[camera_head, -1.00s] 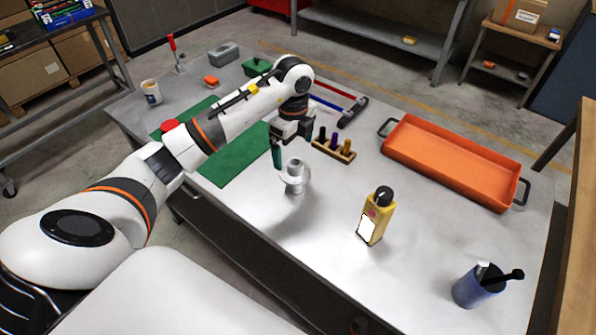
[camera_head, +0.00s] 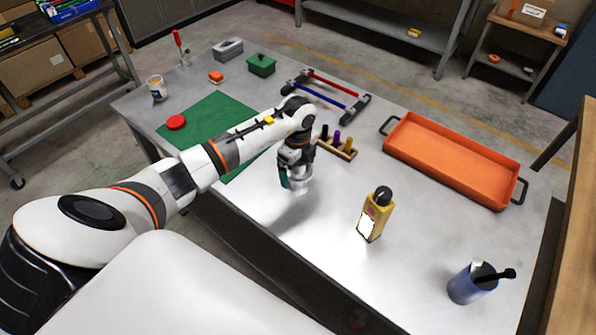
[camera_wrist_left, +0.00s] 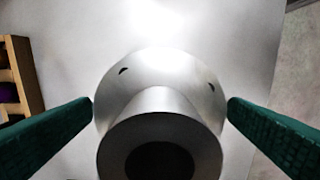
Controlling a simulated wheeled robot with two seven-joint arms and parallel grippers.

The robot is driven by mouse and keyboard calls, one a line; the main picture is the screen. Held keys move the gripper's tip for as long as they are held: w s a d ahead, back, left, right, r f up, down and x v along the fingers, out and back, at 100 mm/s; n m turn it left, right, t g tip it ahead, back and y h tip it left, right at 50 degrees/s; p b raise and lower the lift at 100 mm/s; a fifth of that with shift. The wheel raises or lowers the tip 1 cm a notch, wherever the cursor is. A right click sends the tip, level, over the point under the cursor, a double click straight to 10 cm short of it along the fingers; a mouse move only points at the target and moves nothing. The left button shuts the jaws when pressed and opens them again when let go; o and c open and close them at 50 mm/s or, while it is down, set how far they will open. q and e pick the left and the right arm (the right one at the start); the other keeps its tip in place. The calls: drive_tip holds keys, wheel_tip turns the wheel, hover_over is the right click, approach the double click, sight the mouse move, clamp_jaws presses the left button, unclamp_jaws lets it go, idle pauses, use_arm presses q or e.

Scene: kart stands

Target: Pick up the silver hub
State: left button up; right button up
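The silver hub (camera_head: 301,186) stands on the grey table below my left gripper (camera_head: 292,182), and my gripper and wrist partly cover it in the head view. In the left wrist view the hub (camera_wrist_left: 160,100) fills the middle, with its round bore facing the camera. The green fingers of my left gripper (camera_wrist_left: 160,108) are apart, one on each side of the hub. Their tips are at or very near the flange's edges; I cannot tell whether they touch. My right gripper is in neither view.
A wooden rack (camera_head: 345,153) with coloured pegs stands just behind the hub. A yellow bottle (camera_head: 375,216) is to its right. An orange tray (camera_head: 450,160), a blue cup (camera_head: 467,288) and a green mat (camera_head: 205,122) are further off. The table front is clear.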

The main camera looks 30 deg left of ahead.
use_arm(q)
drive_tip(key=c, duration=1.1)
